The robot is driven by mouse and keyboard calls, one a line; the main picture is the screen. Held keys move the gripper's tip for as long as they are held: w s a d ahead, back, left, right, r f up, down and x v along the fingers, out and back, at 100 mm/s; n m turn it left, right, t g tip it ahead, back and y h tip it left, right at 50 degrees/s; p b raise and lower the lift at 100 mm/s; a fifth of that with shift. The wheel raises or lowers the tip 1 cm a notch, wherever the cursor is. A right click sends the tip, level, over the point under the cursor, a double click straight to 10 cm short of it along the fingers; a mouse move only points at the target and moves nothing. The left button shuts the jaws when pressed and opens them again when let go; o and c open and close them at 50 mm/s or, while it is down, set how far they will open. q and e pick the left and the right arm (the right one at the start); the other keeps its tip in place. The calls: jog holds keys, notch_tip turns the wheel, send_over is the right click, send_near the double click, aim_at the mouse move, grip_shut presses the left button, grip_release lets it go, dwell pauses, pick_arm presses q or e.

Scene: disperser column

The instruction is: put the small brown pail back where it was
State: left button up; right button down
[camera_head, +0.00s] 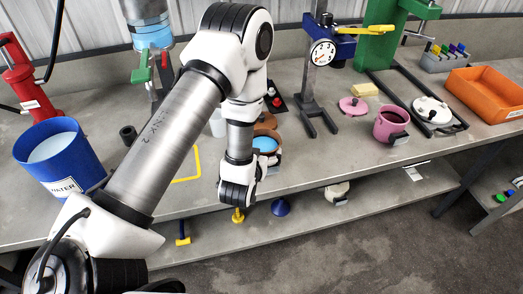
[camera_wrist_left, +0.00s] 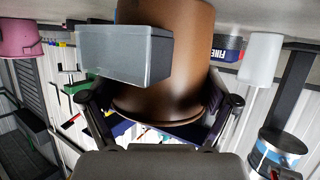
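The small brown pail (camera_head: 266,144), with a light blue inside, stands on the bench near its front edge, partly hidden by my left wrist. In the left wrist view the brown pail (camera_wrist_left: 190,60) appears upside down, with a grey block (camera_wrist_left: 123,55) on its near side. My left gripper (camera_wrist_left: 160,99) has its fingers spread wide, one toward each side of the pail's rim, and the block is not between the tips. In the head view its fingers are hidden behind the wrist. A yellow outline (camera_head: 196,167) marks the bench left of my wrist. My right gripper does not show.
A blue water bucket (camera_head: 60,153) stands at left. The dial stand (camera_head: 316,85), pink pail (camera_head: 391,123), pink lid (camera_head: 353,106) and orange bin (camera_head: 488,93) stand at right. A lower shelf (camera_head: 300,231) runs below the front edge.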

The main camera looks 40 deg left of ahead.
pick_arm(q)
jog(key=shift+o, duration=0.9)
jog(key=shift+r, duration=0.15)
jog(key=shift+s+d, duration=0.15)
jog(key=shift+s, duration=0.2)
jog(key=v, duration=0.3)
jog(key=shift+s+d+r, duration=0.1)
jog(key=shift+s+r, duration=0.1)
jog(key=shift+s, duration=0.1)
jog(key=p+v, duration=0.8)
jog(key=p, duration=0.1)
jog(key=s+d+f+m+g+h, duration=0.2)
jog(key=s+f+g, duration=0.4)
jog(key=s+f, duration=0.1)
jog(key=s+d+f+m+g+h, duration=0.2)
jog(key=s+f+g, duration=0.4)
jog(key=s, duration=0.3)
jog(key=shift+d+f+g+h+b, duration=0.3)
jog(key=shift+f+g, duration=0.1)
jog(key=shift+f, duration=0.05)
